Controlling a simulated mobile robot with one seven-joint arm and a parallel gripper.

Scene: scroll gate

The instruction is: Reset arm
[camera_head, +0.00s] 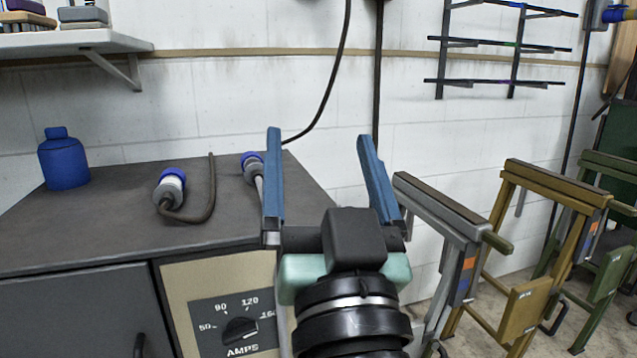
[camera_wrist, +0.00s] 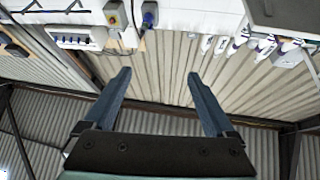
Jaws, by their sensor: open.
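My gripper (camera_head: 319,172) is raised in front of the dark cabinet top, with its two blue fingers apart and nothing between them. In the head view it points up and away, toward the white block wall. In the wrist view my gripper (camera_wrist: 158,98) is also open and empty. That view looks up past the wall toward corrugated metal cladding (camera_wrist: 170,75). The fingers appear clear of everything around them.
A dark-topped cabinet (camera_head: 110,222) with an amps dial (camera_head: 240,328) stands at left, bearing a blue bottle (camera_head: 63,160) and a plug with cable (camera_head: 172,188). Metal stands (camera_head: 520,240) fill the right. A shelf (camera_head: 75,42) and a wall rack (camera_head: 500,45) hang above.

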